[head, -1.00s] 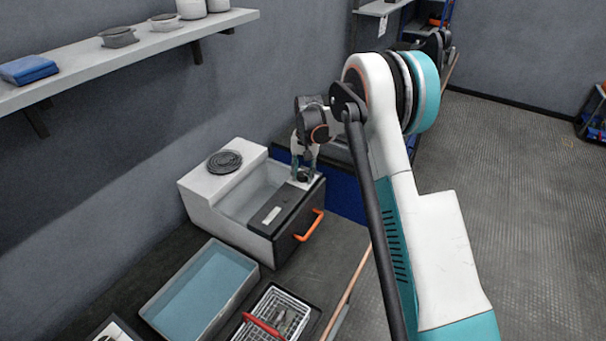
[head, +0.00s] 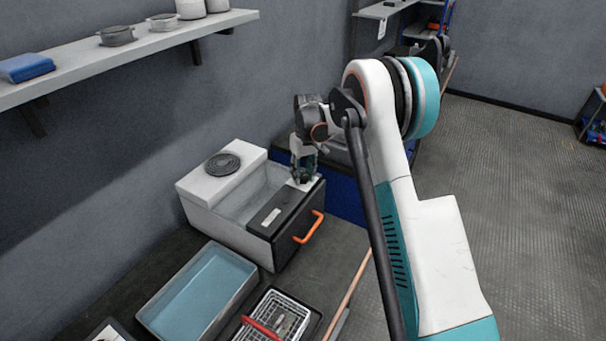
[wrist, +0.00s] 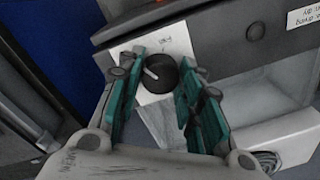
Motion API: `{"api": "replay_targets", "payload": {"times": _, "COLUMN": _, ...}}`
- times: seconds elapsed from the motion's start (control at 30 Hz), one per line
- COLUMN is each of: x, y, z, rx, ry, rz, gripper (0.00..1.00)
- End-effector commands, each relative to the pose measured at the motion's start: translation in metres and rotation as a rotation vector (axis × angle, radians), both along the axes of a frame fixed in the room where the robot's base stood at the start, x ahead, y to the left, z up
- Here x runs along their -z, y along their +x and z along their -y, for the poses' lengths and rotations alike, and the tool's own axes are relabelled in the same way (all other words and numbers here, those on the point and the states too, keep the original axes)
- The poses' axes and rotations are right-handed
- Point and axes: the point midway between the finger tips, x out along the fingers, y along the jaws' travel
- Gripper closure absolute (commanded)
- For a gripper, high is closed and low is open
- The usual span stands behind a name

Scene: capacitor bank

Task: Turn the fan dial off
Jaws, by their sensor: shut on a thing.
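The fan dial (wrist: 159,73) is a round black knob with a white pointer line, on a white label plate on the dark panel in the wrist view. The pointer slants toward the upper left of the plate. My gripper (wrist: 162,68) has its teal fingers on either side of the dial and is shut on it. In the head view my gripper (head: 303,177) points down at the far right corner of the grey and black unit (head: 222,222); it hides the dial there. The small print on the plate is too blurred to read.
The unit has an orange handle (head: 309,227) on its front and a black coil (head: 222,164) on top. A blue-filled tray (head: 205,290) and a wire basket (head: 272,318) stand in front. A shelf (head: 150,45) hangs on the wall. A blue panel (wrist: 50,40) is at left.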

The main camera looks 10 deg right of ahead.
Motion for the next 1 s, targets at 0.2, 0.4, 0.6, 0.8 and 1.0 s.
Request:
{"api": "replay_targets", "payload": {"times": 0.2, "x": 0.0, "y": 0.0, "z": 0.0, "rx": -0.01, "ry": 0.0, "rz": 0.001, "gripper": 0.9}}
{"api": "replay_targets", "payload": {"times": 0.4, "x": 0.0, "y": 0.0, "z": 0.0, "rx": -0.01, "ry": 0.0, "rz": 0.001, "gripper": 0.9}}
{"api": "replay_targets", "payload": {"times": 0.6, "x": 0.0, "y": 0.0, "z": 0.0, "rx": -0.009, "ry": 0.0, "rz": 0.001, "gripper": 0.46}}
{"api": "replay_targets", "payload": {"times": 0.8, "x": 0.0, "y": 0.0, "z": 0.0, "rx": -0.009, "ry": 0.0, "rz": 0.001, "gripper": 0.46}}
{"api": "replay_targets", "payload": {"times": 1.0, "x": -0.011, "y": 0.0, "z": 0.001, "rx": -0.008, "ry": 0.0, "rz": 0.0, "gripper": 0.46}}
